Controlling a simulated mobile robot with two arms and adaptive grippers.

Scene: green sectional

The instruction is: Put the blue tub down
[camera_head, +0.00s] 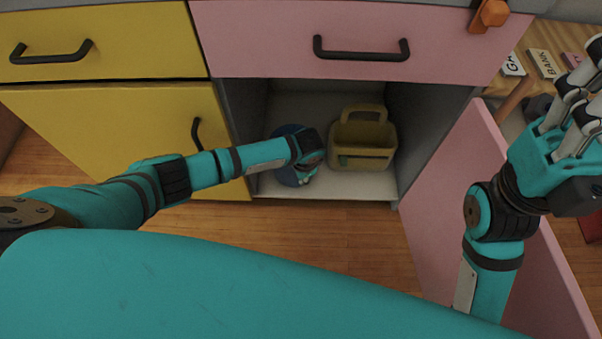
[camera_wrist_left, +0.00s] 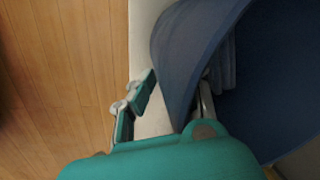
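The blue tub (camera_head: 278,176) is at the left of the open cabinet compartment, on or just above its pale floor; contact cannot be made out. My left gripper (camera_head: 308,175) is at the tub and hides part of it. In the left wrist view the tub (camera_wrist_left: 190,45) fills the upper right. There my left gripper (camera_wrist_left: 172,105) has one finger outside the tub wall, with a gap showing pale floor, and the other inside the wall. It looks open. My right gripper (camera_head: 584,95) is raised at the right edge, away from the tub, fingers apart and empty.
A tan caddy with a handle (camera_head: 362,157) stands just right of the tub in the compartment. The pink door (camera_head: 470,190) is swung open at the right. A pink drawer (camera_head: 350,35) is above, yellow fronts (camera_head: 110,110) at the left. Wooden floor (camera_head: 330,230) lies in front.

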